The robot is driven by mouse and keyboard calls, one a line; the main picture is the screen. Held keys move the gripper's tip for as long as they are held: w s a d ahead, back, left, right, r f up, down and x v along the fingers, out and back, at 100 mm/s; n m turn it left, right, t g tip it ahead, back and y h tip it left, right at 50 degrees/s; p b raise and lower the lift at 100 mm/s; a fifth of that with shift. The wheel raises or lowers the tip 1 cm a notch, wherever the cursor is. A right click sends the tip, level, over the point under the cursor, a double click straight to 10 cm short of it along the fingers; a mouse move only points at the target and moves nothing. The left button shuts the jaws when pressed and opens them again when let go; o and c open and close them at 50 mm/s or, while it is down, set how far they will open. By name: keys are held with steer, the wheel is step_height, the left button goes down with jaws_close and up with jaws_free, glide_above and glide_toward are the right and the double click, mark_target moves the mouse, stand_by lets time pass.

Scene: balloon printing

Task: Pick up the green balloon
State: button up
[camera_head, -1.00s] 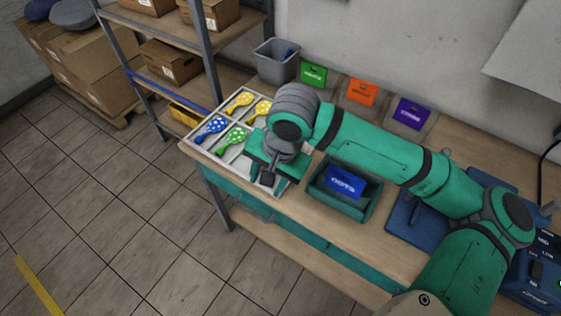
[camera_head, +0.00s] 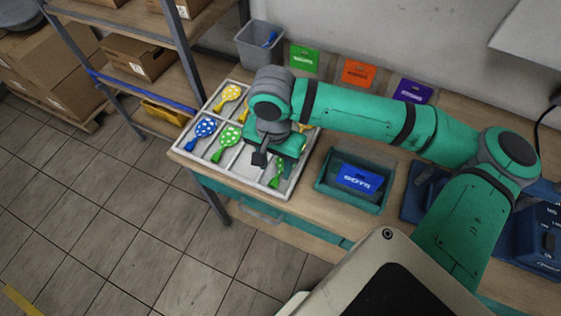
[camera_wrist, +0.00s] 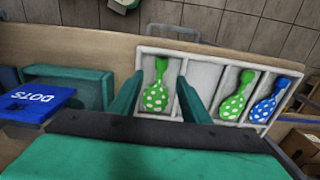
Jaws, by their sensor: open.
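A white tray (camera_head: 234,164) with compartments holds the balloons. A green balloon with white dots (camera_head: 228,137) lies in the front row beside a blue one. A second green balloon (camera_head: 277,171) shows partly under my gripper (camera_head: 275,150), at the tray's right end. In the wrist view this second green balloon (camera_wrist: 156,90) lies in an end compartment and appears between my gripper's two open fingers (camera_wrist: 160,76). No grip on it shows. The other green balloon (camera_wrist: 236,96) lies to the right, outside the fingers, with the blue balloon (camera_wrist: 268,100) past it.
Yellow balloons (camera_head: 229,93) lie in the tray's back row, part hidden by my arm. A teal bin with a blue DOTS label (camera_head: 359,179) stands right of the tray. Tray dividers rise beside the balloons.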

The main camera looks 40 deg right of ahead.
mark_target(274, 181)
steer(key=shift+s+d+f, duration=0.15)
steer(key=shift+s+f, duration=0.2)
steer(key=shift+f, duration=0.4)
steer(key=shift+w+a+f, duration=0.1)
steer(key=shift+a+f, duration=0.05)
steer(key=shift+f, duration=0.75)
steer(key=shift+w+a+f, duration=0.1)
steer(key=shift+a+f, duration=0.1)
steer(key=shift+f, duration=0.65)
steer(key=shift+w+a+f, duration=0.1)
steer(key=shift+a+f, duration=0.05)
steer(key=shift+f, duration=0.75)
steer(key=c, duration=0.9)
